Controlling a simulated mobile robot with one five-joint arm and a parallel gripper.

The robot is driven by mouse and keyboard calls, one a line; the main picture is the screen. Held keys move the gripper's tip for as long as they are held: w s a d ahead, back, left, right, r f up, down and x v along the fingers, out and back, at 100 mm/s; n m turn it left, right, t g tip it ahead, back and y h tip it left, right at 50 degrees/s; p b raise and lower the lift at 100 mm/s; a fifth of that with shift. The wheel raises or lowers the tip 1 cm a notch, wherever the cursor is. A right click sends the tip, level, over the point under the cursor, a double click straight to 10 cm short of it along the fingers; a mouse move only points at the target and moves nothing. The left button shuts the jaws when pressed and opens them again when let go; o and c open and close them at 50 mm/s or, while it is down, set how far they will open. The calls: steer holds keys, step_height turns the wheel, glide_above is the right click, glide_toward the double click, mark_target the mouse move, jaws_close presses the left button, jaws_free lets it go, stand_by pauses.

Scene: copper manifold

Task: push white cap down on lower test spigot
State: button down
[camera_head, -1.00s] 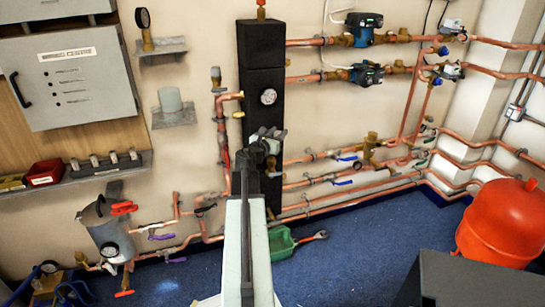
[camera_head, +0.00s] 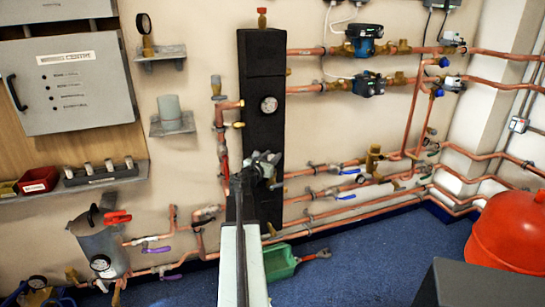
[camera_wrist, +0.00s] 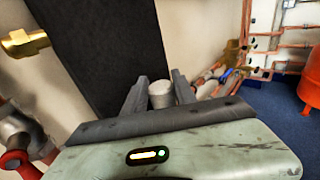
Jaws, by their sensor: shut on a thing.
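My gripper (camera_head: 262,160) is in front of the lower part of the tall black header (camera_head: 262,75) in the head view. In the wrist view my gripper (camera_wrist: 160,88) has its two grey fingers on either side of a pale, short cylinder, the white cap (camera_wrist: 160,95), and is shut on it. The cap's top faces the camera. The lower test spigot cannot be made out; my gripper and arm cover that part of the header. Whether the cap touches a spigot cannot be told.
A brass fitting (camera_wrist: 25,42) sticks out left of the black header in the wrist view. Copper pipes (camera_head: 330,170) run close by at right.

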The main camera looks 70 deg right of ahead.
steer(key=shift+f+b, duration=0.35)
steer(key=shift+f, duration=0.35)
steer(key=shift+f+b, duration=1)
stand_by(0.6)
steer(key=c, duration=0.9)
jaws_free()
steer(key=shift+a, duration=0.1)
steer(key=a, duration=0.7)
steer(key=shift+w+a+r, duration=0.25)
steer(key=shift+w+a, duration=0.05)
steer(key=shift+a, duration=0.05)
